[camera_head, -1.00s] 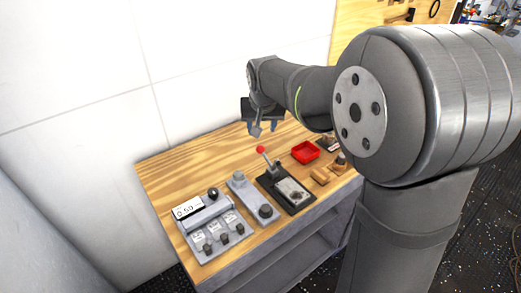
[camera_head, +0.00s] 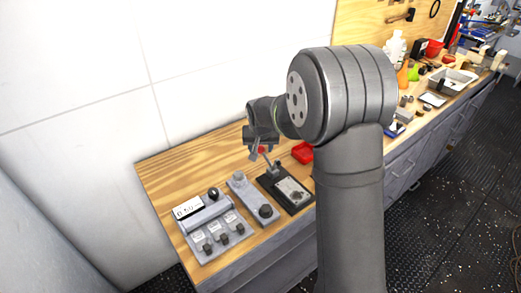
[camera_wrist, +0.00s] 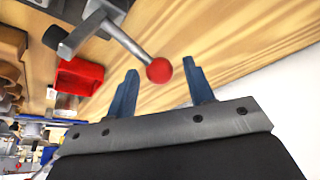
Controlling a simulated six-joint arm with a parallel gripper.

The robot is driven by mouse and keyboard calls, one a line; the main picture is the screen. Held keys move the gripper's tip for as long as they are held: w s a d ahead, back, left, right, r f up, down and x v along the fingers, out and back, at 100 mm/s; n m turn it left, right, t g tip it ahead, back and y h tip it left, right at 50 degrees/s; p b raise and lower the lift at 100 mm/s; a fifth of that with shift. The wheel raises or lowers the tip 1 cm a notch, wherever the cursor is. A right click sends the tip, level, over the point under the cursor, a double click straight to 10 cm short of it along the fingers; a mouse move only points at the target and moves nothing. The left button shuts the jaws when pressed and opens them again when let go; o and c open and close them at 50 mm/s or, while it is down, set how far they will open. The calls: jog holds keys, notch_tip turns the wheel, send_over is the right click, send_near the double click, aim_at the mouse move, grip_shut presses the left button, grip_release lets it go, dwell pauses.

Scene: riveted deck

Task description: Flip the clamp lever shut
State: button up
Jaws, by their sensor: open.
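The clamp is a dark base plate (camera_head: 287,190) with a light metal pad on the bench, left of my arm in the head view. Its lever stands up and ends in a red ball knob (camera_wrist: 159,70), seen clearly in the wrist view. The lever's metal rod (camera_wrist: 122,38) runs from the knob up to the clamp body. My gripper (camera_wrist: 160,85) is open, with one blue finger on each side of the knob in the picture. I cannot tell whether either finger touches it. In the head view my gripper (camera_head: 260,150) hangs over the lever and partly hides the knob.
A red tray (camera_head: 302,153) sits just behind the clamp, partly hidden by my arm. A grey device (camera_head: 250,198) and a panel with a display and several switches (camera_head: 213,228) stand to the left. A white wall (camera_head: 70,100) rises behind the bench.

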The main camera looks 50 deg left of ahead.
jog(key=shift+x, duration=1.15)
grip_shut()
